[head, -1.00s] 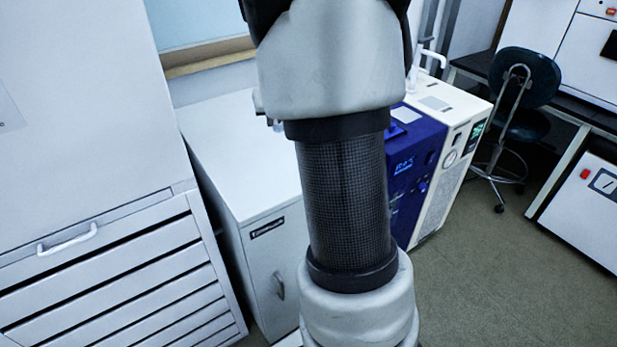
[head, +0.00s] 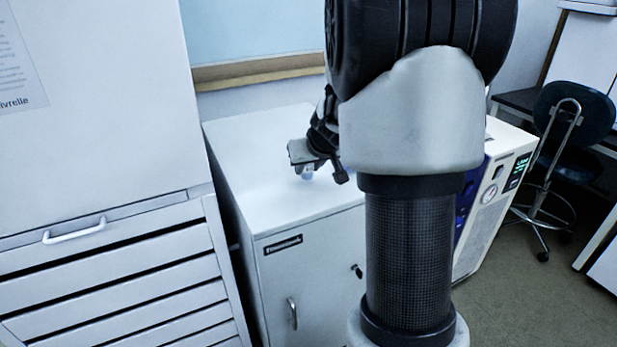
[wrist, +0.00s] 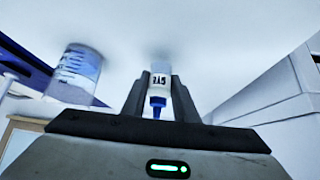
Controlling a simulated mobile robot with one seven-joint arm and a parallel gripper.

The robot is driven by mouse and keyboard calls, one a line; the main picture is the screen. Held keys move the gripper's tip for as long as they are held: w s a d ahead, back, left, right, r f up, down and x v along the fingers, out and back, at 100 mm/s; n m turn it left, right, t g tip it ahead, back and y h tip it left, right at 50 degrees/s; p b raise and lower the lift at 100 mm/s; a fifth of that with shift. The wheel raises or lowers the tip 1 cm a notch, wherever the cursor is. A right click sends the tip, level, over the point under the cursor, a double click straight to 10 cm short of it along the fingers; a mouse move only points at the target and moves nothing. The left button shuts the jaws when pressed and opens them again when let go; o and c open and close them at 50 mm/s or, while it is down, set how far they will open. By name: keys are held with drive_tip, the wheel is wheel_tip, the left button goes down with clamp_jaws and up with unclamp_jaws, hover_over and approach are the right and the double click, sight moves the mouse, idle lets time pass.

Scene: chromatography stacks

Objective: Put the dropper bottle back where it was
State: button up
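The dropper bottle (wrist: 160,78) is small and whitish with dark print and a blue cap. In the wrist view it sits between the two dark fingers of my gripper (wrist: 160,85), which close on its sides. That view appears upside down, with the blue cap towards me and the base towards the white top. In the head view my gripper (head: 318,160) is over the white cabinet top (head: 255,140), partly hidden by my arm. A bit of the bottle (head: 307,171) shows below it. I cannot tell whether its base touches the top.
A clear container with a blue label (wrist: 75,72) stands at the left in the wrist view. A blue and white machine (head: 495,200) is at the right, partly behind my arm. The cabinet top's front left is clear.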

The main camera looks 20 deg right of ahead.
drive_tip(key=shift+f, duration=0.75)
drive_tip(key=shift+f+b, duration=0.2)
drive_tip(key=shift+b, duration=0.15)
drive_tip(key=o, duration=0.6)
drive_tip(key=shift+r, duration=0.1)
